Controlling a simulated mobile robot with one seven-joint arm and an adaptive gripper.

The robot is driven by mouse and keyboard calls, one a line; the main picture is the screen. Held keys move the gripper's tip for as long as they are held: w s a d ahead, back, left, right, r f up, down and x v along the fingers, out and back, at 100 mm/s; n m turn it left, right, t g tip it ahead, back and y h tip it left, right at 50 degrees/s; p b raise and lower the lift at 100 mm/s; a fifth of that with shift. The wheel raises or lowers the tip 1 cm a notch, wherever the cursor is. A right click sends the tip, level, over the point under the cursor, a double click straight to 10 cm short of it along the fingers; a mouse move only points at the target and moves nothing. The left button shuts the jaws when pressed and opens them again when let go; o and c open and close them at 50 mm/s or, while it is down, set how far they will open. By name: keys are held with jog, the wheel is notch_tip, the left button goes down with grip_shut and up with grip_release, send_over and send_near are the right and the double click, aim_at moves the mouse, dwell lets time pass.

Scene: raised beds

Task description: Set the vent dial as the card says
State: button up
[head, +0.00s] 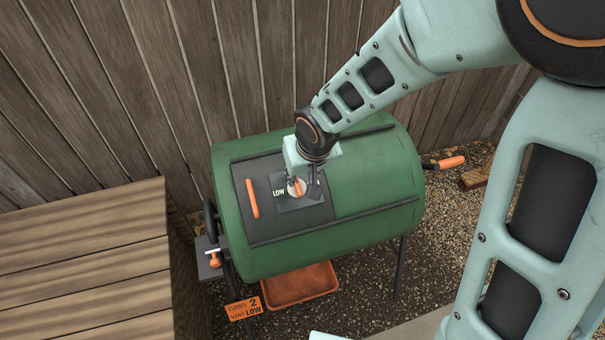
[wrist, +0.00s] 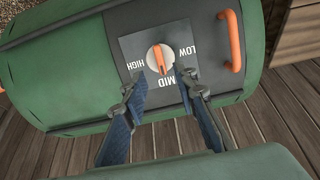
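The vent dial (wrist: 160,60) is a round white knob with an orange bar on a dark square plate in the wrist view. HIGH, MID and LOW are printed around it, and the bar lies toward MID. In the head view the dial (head: 297,187) is partly covered by my gripper (head: 302,184). The orange card (head: 243,308) reads "TURNS 2, VENT LOW". In the wrist view my gripper (wrist: 165,85) is open and empty, its fingers spread either side of the MID label, just short of the dial. I cannot tell whether a finger touches the plate.
The plate sits on the dark hatch of a green drum (head: 370,190), beside an orange handle (head: 252,198). An orange tray (head: 300,284) lies under the drum. A wooden raised bed (head: 85,265) stands at left, and a plank fence (head: 200,80) runs behind.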

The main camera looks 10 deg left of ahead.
aim_at(298, 186)
jog(key=b+x, duration=0.1)
jog(key=x, duration=0.6)
jog(key=shift+w+f, duration=0.1)
jog(key=shift+f, duration=0.15)
grip_shut()
